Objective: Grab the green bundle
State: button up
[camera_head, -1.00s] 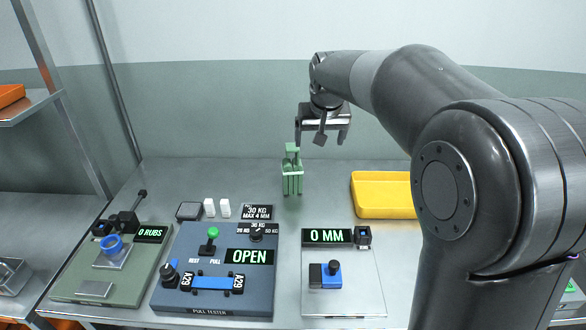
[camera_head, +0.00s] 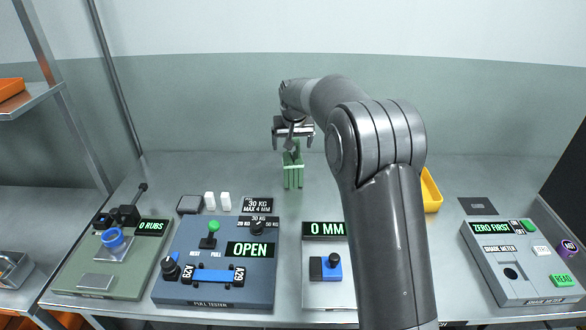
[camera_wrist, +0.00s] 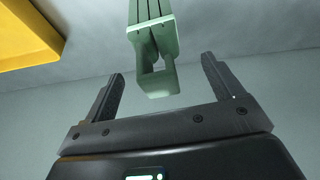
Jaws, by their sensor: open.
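The green bundle (camera_head: 292,170) stands upright on the metal table near the back, with a loop-like handle at its top. In the wrist view the green bundle (camera_wrist: 151,40) hangs in from the top edge, its handle end pointing toward the jaws. My gripper (camera_head: 292,142) is above the bundle, its fingers close to the handle. In the wrist view my gripper (camera_wrist: 160,80) is open, one finger on each side of the handle's line. The handle end lies roughly between the fingertips, and no contact shows.
A yellow tray (camera_head: 431,190) is right of the bundle, partly behind my arm. A pull tester (camera_head: 180,258), a rub device (camera_head: 70,262) and a shade meter (camera_head: 535,285) stand along the front. Table around the bundle is clear.

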aim_at(292, 155)
jog(key=x, duration=0.5)
jog(key=shift+w+d+f, duration=0.1)
jog(key=shift+d+f, duration=0.1)
jog(key=shift+f, duration=0.05)
jog(key=shift+r, duration=0.1)
jog(key=c, duration=1.5)
